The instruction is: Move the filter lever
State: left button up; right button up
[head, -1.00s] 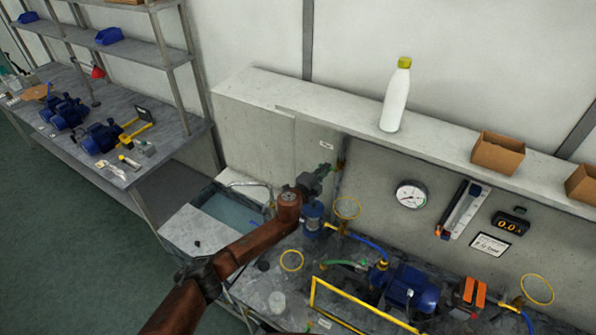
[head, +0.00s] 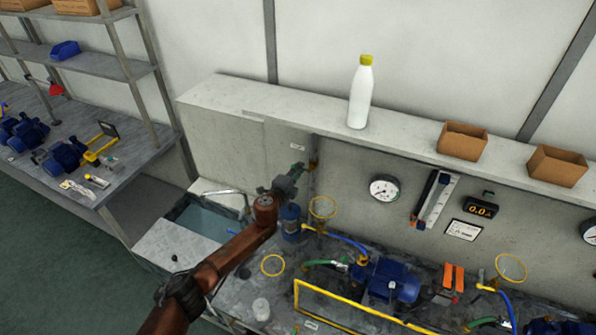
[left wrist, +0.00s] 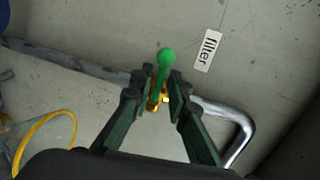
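The filter lever (left wrist: 166,57) is a green lever with a round knob on a brass valve (left wrist: 154,102), below the "filter" label on the grey wall. In the left wrist view my left gripper (left wrist: 162,78) has its two fingers on either side of the lever's stem, and the knob shows just beyond the fingertips. The fingers look apart, with a narrow gap around the stem; contact is not clear. In the head view my left gripper (head: 291,176) is at the wall by the green lever (head: 299,167), partly hiding it. My right gripper is out of view.
A bent metal pipe (left wrist: 243,130) runs close to the right finger. A blue cylinder (head: 291,222) and yellow rings (head: 323,208) stand near the arm. A blue pump (head: 388,280) sits on the bench. A white bottle (head: 361,93) stands on the ledge above.

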pick_arm(q)
jog(key=shift+o, duration=0.8)
jog(key=shift+a, duration=0.1)
jog(key=v, duration=1.2)
dwell(0.6)
